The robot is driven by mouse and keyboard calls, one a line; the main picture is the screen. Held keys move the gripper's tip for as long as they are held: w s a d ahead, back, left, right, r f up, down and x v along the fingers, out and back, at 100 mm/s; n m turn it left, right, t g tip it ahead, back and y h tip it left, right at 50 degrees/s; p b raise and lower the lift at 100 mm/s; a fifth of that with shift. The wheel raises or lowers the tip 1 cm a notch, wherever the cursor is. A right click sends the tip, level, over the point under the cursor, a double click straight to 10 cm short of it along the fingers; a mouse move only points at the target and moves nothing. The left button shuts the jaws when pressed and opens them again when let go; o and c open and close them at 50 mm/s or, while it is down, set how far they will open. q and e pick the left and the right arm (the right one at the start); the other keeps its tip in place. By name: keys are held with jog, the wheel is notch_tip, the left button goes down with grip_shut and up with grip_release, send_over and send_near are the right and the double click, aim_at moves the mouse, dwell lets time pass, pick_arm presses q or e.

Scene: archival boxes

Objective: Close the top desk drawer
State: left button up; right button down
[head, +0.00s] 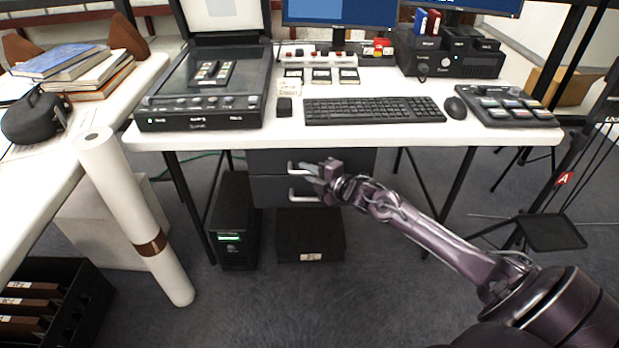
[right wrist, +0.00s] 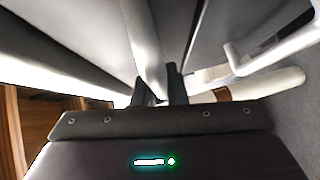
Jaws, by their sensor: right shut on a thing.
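The desk's drawer unit hangs under the white desktop, with a dark top drawer (head: 352,160) and a lower drawer (head: 265,190). In the head view, my right gripper (head: 309,173) is at the pale handle of the top drawer (head: 294,166). In the right wrist view, the fingers of my right gripper (right wrist: 160,92) are shut on this pale handle bar (right wrist: 143,40). The lower drawer's handle (right wrist: 275,48) is apart from the fingers. How far the top drawer stands out is hard to tell. My left gripper is not in view.
The desk (head: 400,137) carries a scanner (head: 205,90), a keyboard (head: 370,110) and a mouse (head: 455,107). A black computer tower (head: 234,215) and dark box (head: 310,237) stand below. A long paper roll (head: 130,205) leans at left.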

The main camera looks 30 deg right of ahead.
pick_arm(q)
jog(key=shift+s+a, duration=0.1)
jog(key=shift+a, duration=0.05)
pick_arm(e)
jog(key=shift+d+r, duration=0.1)
jog(key=c, duration=1.5)
grip_release()
jog(key=shift+o, duration=0.2)
